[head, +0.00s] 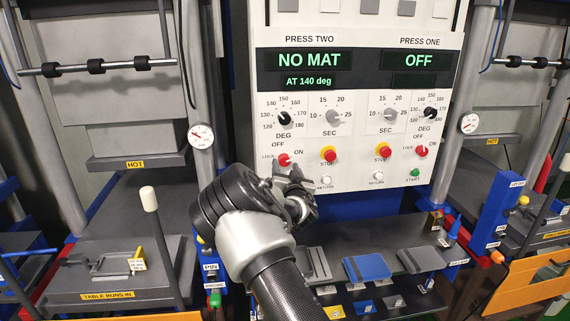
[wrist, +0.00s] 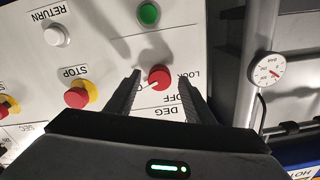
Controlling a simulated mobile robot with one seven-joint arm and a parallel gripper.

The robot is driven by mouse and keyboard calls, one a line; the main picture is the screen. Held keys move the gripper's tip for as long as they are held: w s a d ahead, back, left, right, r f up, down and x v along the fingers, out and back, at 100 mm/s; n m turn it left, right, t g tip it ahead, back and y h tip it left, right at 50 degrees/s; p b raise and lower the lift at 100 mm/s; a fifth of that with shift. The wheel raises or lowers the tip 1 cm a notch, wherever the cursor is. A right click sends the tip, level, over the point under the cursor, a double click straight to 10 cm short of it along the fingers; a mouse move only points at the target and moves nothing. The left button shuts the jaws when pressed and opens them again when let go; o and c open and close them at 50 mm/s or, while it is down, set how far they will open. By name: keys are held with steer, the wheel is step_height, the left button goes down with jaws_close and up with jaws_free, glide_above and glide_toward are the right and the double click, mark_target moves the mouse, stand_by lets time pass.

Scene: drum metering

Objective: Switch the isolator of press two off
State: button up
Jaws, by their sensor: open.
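The press two isolator (head: 285,160) is a red round knob on the left of the white panel, marked LOCK, OFF and ON. In the wrist view the knob (wrist: 159,77) appears upside down, and its white mark seems to point to the ON side. The ON label is partly hidden by a finger there. My gripper (head: 291,176) is open at the panel, just below the knob in the head view. In the wrist view its fingers (wrist: 160,80) lie either side of the knob with gaps. The press two display (head: 310,61) reads NO MAT, AT 140 deg.
A red-and-yellow STOP button (head: 329,154) and a white RETURN button (head: 326,181) are right of the isolator. A green button (wrist: 148,14) lies beyond the fingertips. The press one isolator (head: 421,151) is far right. A dark shelf (head: 345,245) holds plates below.

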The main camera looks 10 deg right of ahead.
steer(key=shift+w, duration=0.9)
steer(key=shift+c, duration=0.3)
steer(key=c, duration=1)
steer(key=shift+f, duration=0.1)
